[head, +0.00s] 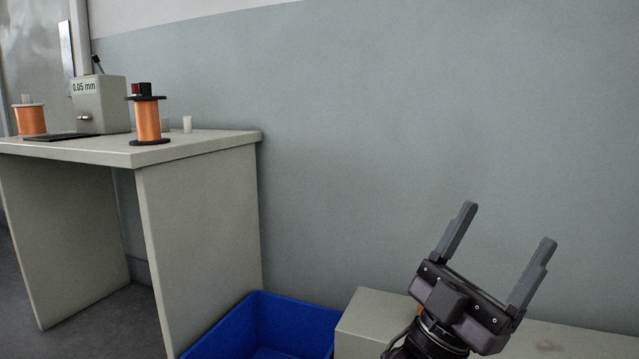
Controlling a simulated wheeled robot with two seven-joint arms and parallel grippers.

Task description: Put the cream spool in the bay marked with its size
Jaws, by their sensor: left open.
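On the table at the left stands a spool of copper wire with pale, cream-looking flanges (30,121); whether this is the cream spool I cannot tell for sure. A second copper spool with black flanges (148,120) stands nearer the table's right part. No marked bay can be made out. My left gripper (508,225) is at the lower right, open and empty, its fingers pointing up over the low bench, far from both spools. A small copper-coloured patch shows beside its body, mostly hidden. My right gripper is not in view.
A grey box labelled 0.05 mm (101,108) stands on the table (200,141), with a dark flat plate and small white cylinders nearby. A blue bin (262,325) is below, between the table and the low beige bench (372,320). A grey wall is behind.

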